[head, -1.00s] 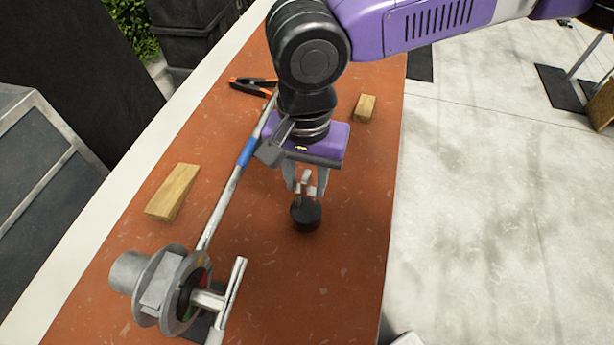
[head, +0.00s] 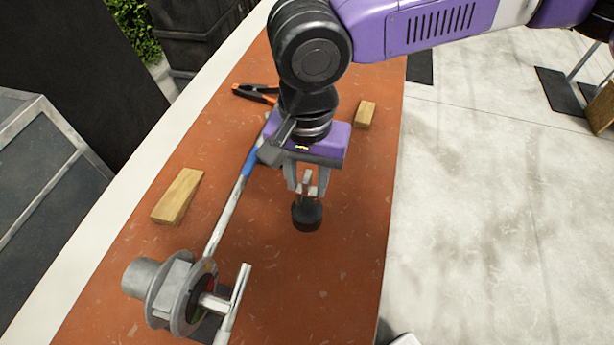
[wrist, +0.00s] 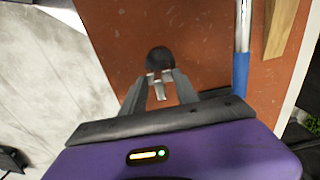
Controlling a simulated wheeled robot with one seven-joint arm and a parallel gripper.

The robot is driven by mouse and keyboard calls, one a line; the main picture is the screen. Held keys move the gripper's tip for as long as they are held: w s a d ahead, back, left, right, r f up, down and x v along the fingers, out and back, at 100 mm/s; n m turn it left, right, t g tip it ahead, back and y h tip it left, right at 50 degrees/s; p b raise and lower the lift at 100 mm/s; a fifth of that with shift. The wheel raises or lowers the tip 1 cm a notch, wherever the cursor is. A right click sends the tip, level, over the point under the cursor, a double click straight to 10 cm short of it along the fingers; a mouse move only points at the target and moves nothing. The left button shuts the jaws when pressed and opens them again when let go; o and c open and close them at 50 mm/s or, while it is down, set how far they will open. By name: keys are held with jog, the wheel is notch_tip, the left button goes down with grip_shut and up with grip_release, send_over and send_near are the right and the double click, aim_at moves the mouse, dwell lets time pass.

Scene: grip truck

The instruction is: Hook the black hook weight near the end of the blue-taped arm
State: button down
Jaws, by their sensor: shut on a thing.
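The black hook weight (head: 307,216) hangs from my gripper (head: 307,184), which is shut on its pale upper part. In the wrist view the black weight (wrist: 160,60) shows just beyond the fingertips of my gripper (wrist: 160,84). The silver arm (head: 226,210) runs from a round grey hub (head: 180,292) up and to the right. The blue tape also shows at the right in the wrist view (wrist: 240,72). The weight is apart from the arm.
A wooden block (head: 178,195) lies left of the arm, and another (head: 365,114) lies right of my wrist. An orange and black clamp (head: 254,93) lies beyond. The rust-coloured surface (head: 330,285) is clear in front of the weight.

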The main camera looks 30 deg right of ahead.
notch_tip(320, 180, up, 11)
jog(key=p, duration=0.9)
jog(key=shift+r+p, duration=0.2)
jog(key=shift+p, duration=0.1)
